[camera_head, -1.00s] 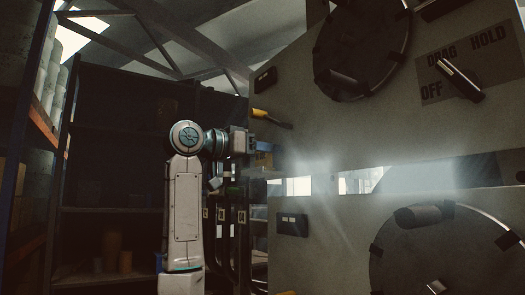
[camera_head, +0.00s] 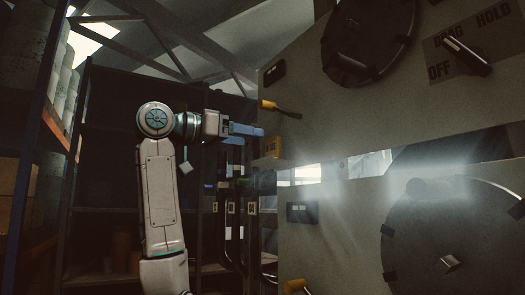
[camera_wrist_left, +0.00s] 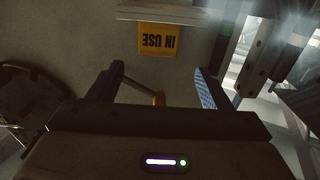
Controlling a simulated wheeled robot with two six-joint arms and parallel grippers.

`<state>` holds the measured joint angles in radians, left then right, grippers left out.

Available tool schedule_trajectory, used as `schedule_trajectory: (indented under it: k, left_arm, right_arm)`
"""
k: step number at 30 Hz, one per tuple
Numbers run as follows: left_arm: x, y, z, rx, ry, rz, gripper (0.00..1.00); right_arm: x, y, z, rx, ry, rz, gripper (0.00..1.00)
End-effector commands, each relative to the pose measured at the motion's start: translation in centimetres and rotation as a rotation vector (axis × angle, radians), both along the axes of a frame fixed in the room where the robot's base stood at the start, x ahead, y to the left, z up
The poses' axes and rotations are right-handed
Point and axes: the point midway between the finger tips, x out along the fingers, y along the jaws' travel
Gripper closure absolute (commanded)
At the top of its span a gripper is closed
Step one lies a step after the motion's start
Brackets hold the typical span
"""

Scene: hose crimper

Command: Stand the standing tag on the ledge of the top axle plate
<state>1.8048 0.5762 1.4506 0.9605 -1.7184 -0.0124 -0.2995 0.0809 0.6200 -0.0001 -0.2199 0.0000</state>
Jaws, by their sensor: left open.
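The yellow standing tag (camera_head: 273,147) is at the left edge of the grey top axle plate (camera_head: 350,125) in the head view. In the left wrist view the tag (camera_wrist_left: 158,40) reads "IN USE" upside down, its lettered face showing, against a pale ledge (camera_wrist_left: 170,12). The tag looks upright against the ledge in that inverted view. My left gripper (camera_head: 248,132), with blue fingers, is just left of and slightly above the tag. In its wrist view the gripper (camera_wrist_left: 158,70) is open, with the fingers apart and the tag beyond their tips.
A yellow-handled lever (camera_head: 270,106) sticks out from the plate above my gripper. Dark shelving (camera_head: 110,180) stands behind my arm, and hoses hang below the gripper. A bright gap separates the upper and lower plates.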

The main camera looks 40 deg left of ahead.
Motion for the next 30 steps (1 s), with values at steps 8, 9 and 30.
schedule_trajectory:
  k: [8, 9, 30]
  left_arm:
    - [-3.3, 1.4, -0.1, 0.000, -0.001, 0.000, 0.28]
    - [-3.5, 1.4, -0.1, 0.000, 0.000, -0.001, 0.28]
    - [-3.6, 1.5, 0.0, 0.000, 0.001, 0.000, 0.28]
  right_arm:
    - [0.0, 0.0, -1.6, 0.000, 0.000, 0.000, 1.00]
    - [0.0, 0.0, -1.6, 0.000, 0.000, 0.000, 1.00]
    - [0.0, 0.2, -1.6, 0.002, 0.000, -0.001, 1.00]
